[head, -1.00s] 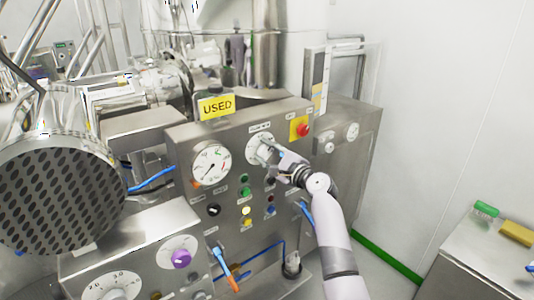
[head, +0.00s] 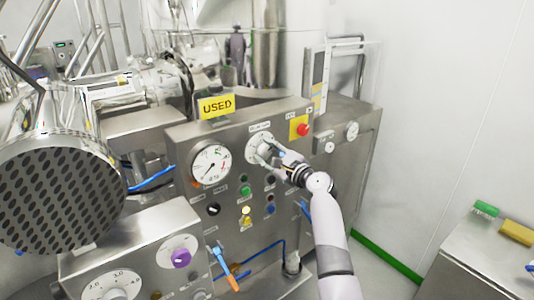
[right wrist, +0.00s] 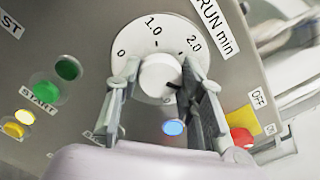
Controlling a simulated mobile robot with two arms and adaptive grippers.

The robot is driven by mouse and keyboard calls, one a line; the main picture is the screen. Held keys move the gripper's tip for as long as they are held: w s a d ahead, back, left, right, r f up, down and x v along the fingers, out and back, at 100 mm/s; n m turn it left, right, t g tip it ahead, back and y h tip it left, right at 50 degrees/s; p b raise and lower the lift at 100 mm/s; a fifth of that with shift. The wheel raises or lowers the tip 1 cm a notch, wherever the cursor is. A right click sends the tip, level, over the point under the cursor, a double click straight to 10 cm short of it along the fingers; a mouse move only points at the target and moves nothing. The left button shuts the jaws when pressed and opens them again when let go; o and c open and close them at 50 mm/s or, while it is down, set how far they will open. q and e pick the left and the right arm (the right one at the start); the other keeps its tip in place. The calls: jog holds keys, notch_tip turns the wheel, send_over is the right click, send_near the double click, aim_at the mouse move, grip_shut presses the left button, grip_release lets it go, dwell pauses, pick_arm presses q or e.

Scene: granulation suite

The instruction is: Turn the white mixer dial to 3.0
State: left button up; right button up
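The white dial (head: 262,148) is on the upper part of the steel control panel, right of a round gauge. In the right wrist view its white knob (right wrist: 157,74) sits on a round scale (right wrist: 150,40) reading 0, 1.0 and 2.0. A dark mark on the knob points to the lower right, beyond 2.0; the scale there is hidden by a finger. My right gripper (right wrist: 160,82) is open, with one finger on each side of the knob. A gap shows at the left finger; I cannot tell whether the right finger touches. My left gripper is not in view.
A red stop button (head: 305,130) on a yellow plate is close right of the dial. Green (right wrist: 68,68) and blue (right wrist: 173,127) buttons are below it. A lower-left box carries a purple knob (head: 181,257) and another scaled dial (head: 112,284).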

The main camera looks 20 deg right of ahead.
jog(key=o, duration=0.5)
jog(key=shift+s+d, duration=0.1)
jog(key=v, duration=1.2)
